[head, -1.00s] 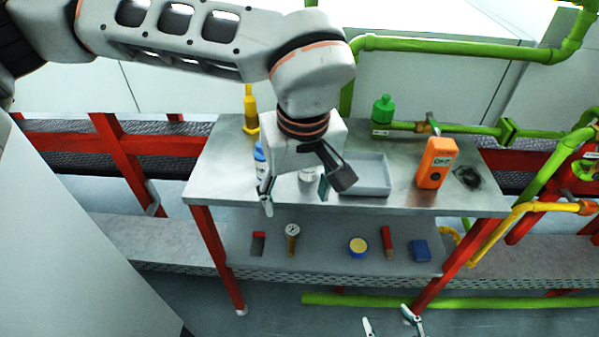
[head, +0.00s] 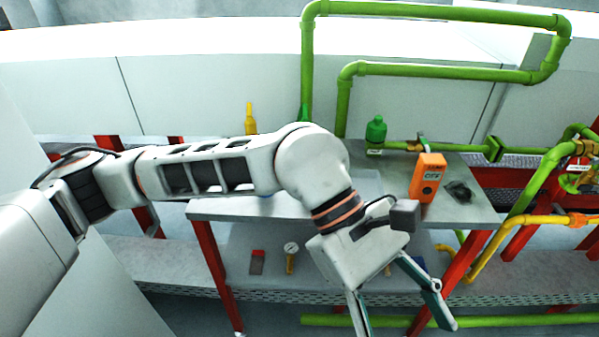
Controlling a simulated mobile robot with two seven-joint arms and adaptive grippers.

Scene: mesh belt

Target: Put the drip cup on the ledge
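I cannot make out a drip cup for certain; my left arm hides the middle of the steel table (head: 235,209) and part of the shelf (head: 240,240) below it. Either surface could be the ledge; I cannot tell. My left gripper (head: 405,326) points down in front of the table, right of the picture's middle. Its two fingers are spread wide, with nothing seen between them; one fingertip reaches the bottom edge of the picture. My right gripper is not in view.
An orange meter (head: 427,178), a green bottle (head: 376,134) and a dark round item (head: 458,191) are at the table's right. A yellow bottle (head: 250,118) stands at the back left. A gauge (head: 290,258) and a red-topped block (head: 257,262) lie on the shelf. Green pipes (head: 440,70) run behind.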

